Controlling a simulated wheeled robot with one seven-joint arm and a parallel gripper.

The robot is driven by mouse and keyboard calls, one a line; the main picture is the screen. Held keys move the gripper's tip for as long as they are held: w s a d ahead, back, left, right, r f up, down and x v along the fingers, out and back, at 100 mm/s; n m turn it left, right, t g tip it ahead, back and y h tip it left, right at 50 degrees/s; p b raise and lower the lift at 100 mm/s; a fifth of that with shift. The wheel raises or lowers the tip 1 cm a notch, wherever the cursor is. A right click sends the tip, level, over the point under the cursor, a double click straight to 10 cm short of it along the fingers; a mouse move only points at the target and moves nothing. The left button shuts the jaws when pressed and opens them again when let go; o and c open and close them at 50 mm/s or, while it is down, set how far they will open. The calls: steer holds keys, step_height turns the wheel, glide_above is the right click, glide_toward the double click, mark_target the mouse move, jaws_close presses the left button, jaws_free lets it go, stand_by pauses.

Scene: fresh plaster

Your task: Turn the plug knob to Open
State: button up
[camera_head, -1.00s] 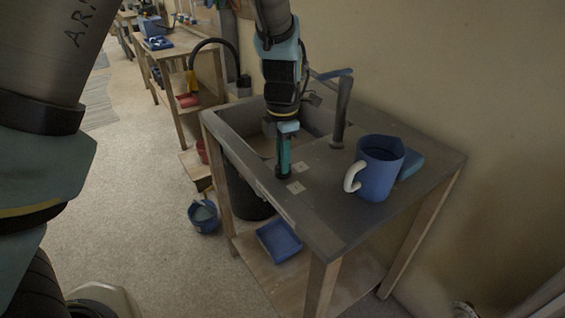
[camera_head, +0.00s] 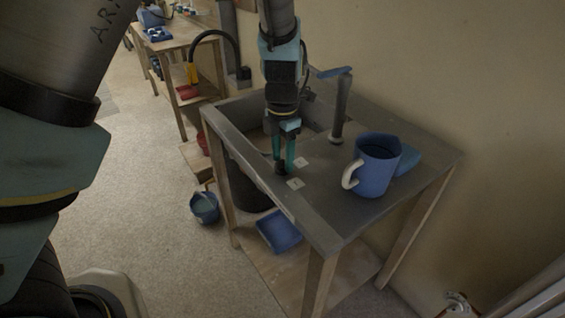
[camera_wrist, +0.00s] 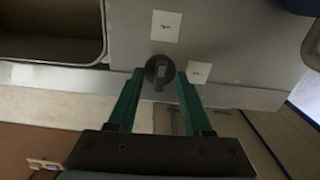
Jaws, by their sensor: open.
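The plug knob (camera_wrist: 158,70) is a small dark round knob with a raised bar, on the sink unit's grey top. In the wrist view its bar points down the picture, toward my gripper. Two white labels lie by it, one above (camera_wrist: 165,26) and one to the right (camera_wrist: 200,72); their writing is too small to read. My gripper (camera_wrist: 159,78) is open, with one green finger on each side of the knob. I cannot tell whether they touch it. In the head view my gripper (camera_head: 284,160) points down at the top, by the knob (camera_head: 279,168).
The sink basin (camera_head: 243,122) is behind and left of the knob. A tap (camera_head: 340,108) stands behind. A blue bucket (camera_head: 204,208) stands on the floor.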

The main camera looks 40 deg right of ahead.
mark_target(282, 160)
step_height(282, 160, up, 8)
steer(key=p, duration=0.8)
steer(key=shift+f, duration=0.25)
step_height(282, 160, up, 4)
steer(key=shift+r, duration=0.25)
